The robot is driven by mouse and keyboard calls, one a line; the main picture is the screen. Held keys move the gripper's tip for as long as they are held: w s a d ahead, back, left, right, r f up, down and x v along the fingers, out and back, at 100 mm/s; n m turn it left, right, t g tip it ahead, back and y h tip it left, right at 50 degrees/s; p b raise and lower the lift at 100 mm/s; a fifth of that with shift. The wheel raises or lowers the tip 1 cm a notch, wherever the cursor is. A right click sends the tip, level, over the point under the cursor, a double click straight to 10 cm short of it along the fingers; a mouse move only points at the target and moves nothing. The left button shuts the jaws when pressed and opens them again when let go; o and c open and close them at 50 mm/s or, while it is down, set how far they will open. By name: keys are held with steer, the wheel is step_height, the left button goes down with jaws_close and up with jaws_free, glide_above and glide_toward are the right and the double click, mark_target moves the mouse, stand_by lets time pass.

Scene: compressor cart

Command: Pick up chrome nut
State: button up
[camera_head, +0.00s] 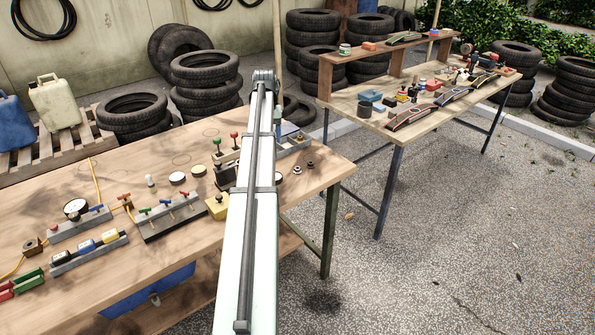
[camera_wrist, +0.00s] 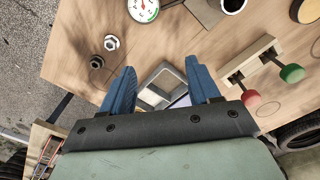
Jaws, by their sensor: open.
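The chrome nut (camera_wrist: 111,42) lies flat on the wooden table in the wrist view, left of and beyond my gripper (camera_wrist: 160,65). It also shows as a small bright ring in the head view (camera_head: 297,169), right of my arm. A darker nut (camera_wrist: 97,62) lies close beside it; the two look apart. My gripper is open, with its two blue fingers spread and nothing held between them. In the wrist view the fingers point towards a grey metal-framed box (camera_wrist: 160,88) on the table.
A dial gauge (camera_wrist: 143,8) lies to the right of the chrome nut. A block with red and green knobs (camera_wrist: 250,65) stands right of my fingers. The table edge is left of the nuts. Bare wood (camera_wrist: 75,35) surrounds them.

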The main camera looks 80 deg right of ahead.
steer(key=m, duration=0.2)
glide_toward(298, 168)
steer(key=f, duration=0.3)
steer(key=shift+s+d+f, duration=0.1)
steer(key=shift+s, duration=0.1)
steer(key=shift+w+d+f, duration=0.1)
steer(key=shift+w+f, duration=0.05)
steer(key=shift+f, duration=1.2)
steer(key=shift+w+f, duration=0.15)
steer(key=shift+f, duration=1.2)
steer(key=c, duration=1.1)
steer(key=shift+r, duration=0.15)
